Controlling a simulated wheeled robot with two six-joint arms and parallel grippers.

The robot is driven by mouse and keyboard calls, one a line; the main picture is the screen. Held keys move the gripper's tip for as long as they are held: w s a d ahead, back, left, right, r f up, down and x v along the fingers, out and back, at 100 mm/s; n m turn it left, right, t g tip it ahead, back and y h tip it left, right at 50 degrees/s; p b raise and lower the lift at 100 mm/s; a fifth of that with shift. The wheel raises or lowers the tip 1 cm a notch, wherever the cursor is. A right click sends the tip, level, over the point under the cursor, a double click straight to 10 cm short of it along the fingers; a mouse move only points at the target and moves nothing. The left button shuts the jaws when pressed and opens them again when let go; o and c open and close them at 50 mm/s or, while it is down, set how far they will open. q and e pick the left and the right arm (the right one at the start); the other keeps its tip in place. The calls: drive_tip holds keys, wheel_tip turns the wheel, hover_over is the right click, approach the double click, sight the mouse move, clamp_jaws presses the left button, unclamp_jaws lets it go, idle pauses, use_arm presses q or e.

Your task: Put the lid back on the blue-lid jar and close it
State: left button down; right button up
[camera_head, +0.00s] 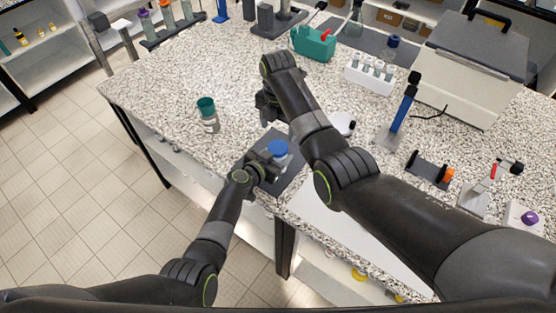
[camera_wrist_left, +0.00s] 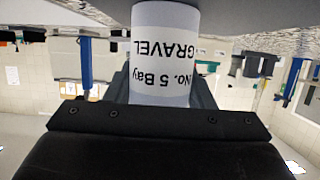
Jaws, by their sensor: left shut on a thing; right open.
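The blue lid (camera_head: 278,148) shows from above at my left gripper, at the top of the jar as far as I can tell. I cannot tell whether it is seated or tight. My left gripper (camera_head: 268,162) is shut on the jar, whose white label reads "No. 5 Bay GRAVEL" in the left wrist view (camera_wrist_left: 163,60), upside down. The jar's top is hidden there, and the head view hides most of its body. It is over the dark grey mat (camera_head: 290,178). My right gripper (camera_head: 266,106) is open, beyond and above the jar, apart from the lid.
A teal-lid jar (camera_head: 208,115) stands to the left on the speckled bench. A white round item (camera_head: 343,124) is partly behind my right arm. A blue-handled stand (camera_head: 400,115) and an orange-ended black holder (camera_head: 430,170) are at right. The bench's front edge is close to the mat.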

sight(278, 147)
drive_tip(key=shift+f, duration=4)
drive_tip(key=c, duration=1)
drive_tip(key=shift+m, duration=1.6)
drive_tip(key=o, duration=1.1)
